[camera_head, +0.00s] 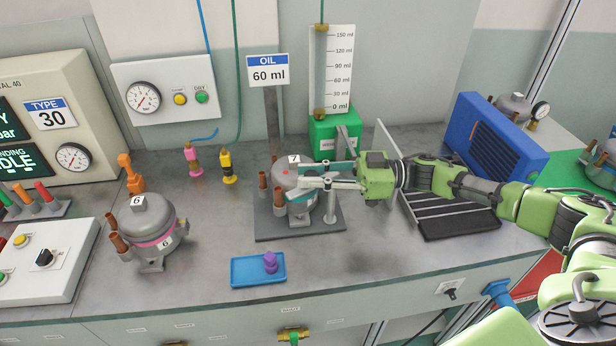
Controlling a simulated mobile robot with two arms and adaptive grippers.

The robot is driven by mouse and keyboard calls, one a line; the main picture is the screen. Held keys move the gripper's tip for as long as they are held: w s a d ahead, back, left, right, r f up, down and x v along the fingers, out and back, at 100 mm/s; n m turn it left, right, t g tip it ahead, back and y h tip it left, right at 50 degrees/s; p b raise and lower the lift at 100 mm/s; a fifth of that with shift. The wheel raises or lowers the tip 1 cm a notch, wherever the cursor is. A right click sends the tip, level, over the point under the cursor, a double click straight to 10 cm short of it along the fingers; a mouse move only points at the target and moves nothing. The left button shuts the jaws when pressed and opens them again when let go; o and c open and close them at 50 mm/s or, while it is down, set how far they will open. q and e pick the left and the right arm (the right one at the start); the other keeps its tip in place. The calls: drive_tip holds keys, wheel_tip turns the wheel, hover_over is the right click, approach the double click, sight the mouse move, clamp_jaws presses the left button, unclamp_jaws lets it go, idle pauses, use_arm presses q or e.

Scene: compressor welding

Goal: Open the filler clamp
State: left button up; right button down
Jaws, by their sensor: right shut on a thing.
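The filler clamp (331,208) is a light grey post with an arm, standing on the right part of a dark base plate (272,232). A grey compressor marked 7 (290,176) sits upright on this plate, left of the post, with copper tubes on its left side. My right gripper (322,176) reaches in from the right and is shut on the clamp's arm at the compressor's upper right. Its fingers overlap the clamp arm, so the exact contact is hidden. My left gripper is not in view.
The oil filler (334,135), with its scale and green base, stands behind. Compressor 6 (151,230) stands at left. A black ribbed rack (455,215) and blue unit (495,140) are at right.

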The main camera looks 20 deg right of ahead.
drive_tip(key=shift+s+n+g, duration=0.15)
drive_tip(key=shift+n+g, duration=0.15)
drive_tip(key=shift+g, duration=0.1)
drive_tip(key=shift+s, duration=0.1)
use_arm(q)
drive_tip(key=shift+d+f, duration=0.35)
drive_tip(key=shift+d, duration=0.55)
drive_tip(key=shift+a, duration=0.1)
use_arm(e)
drive_tip(key=c, duration=1.8)
unclamp_jaws()
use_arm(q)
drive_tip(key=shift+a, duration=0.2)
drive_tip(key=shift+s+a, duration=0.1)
use_arm(e)
drive_tip(key=shift+d, duration=0.1)
drive_tip(key=v, duration=1.1)
drive_tip(key=shift+d+f, duration=0.1)
drive_tip(key=shift+d, duration=0.35)
